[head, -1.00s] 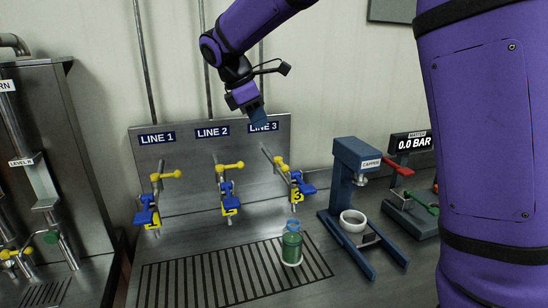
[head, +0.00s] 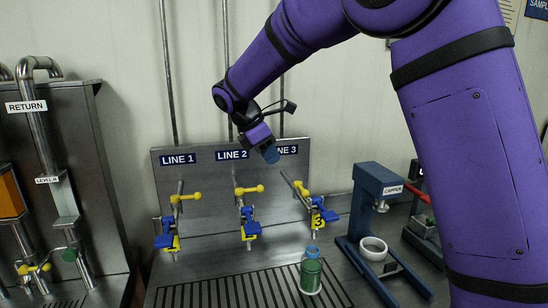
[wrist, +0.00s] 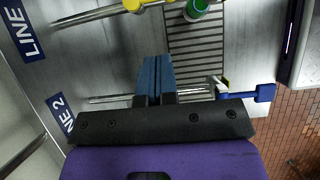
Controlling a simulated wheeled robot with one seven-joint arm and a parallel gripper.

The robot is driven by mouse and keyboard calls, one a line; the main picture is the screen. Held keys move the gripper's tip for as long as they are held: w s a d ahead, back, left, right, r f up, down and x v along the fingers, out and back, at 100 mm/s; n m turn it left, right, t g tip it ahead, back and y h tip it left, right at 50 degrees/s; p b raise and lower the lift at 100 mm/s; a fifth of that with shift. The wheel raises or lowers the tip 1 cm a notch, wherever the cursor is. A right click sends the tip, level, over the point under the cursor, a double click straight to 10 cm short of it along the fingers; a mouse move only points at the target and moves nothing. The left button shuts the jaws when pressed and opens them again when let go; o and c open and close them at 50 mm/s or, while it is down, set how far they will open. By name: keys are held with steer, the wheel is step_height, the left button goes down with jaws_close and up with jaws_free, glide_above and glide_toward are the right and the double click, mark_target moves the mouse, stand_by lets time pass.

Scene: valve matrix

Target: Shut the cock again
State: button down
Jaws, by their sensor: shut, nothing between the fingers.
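Three cocks stand in a row on the steel panel: the LINE 1 cock (head: 167,240), the LINE 2 cock (head: 247,229) and the LINE 3 cock (head: 318,222), which has a yellow "3" tag. Each has a blue handle and a yellow knob. A green bottle (head: 311,275) stands upright on the grated tray near the LINE 3 outlet. My gripper (head: 271,155) is shut and empty, above the cocks in front of the panel, between the LINE 2 and LINE 3 labels. Its blue fingers (wrist: 155,76) are together in the wrist view, apart from the blue handle (wrist: 247,93) there.
A blue capper (head: 377,215) with a white ring (head: 373,248) stands right of the tray. Steel pipework with a RETURN sign (head: 27,106) is at the left. The grated drain (head: 225,292) left of the bottle is clear. My arm hides part of the right side.

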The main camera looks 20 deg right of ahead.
mark_target(301, 189)
steer(key=d+r+x, duration=0.1)
steer(key=x, duration=1)
steer(key=shift+d, duration=0.3)
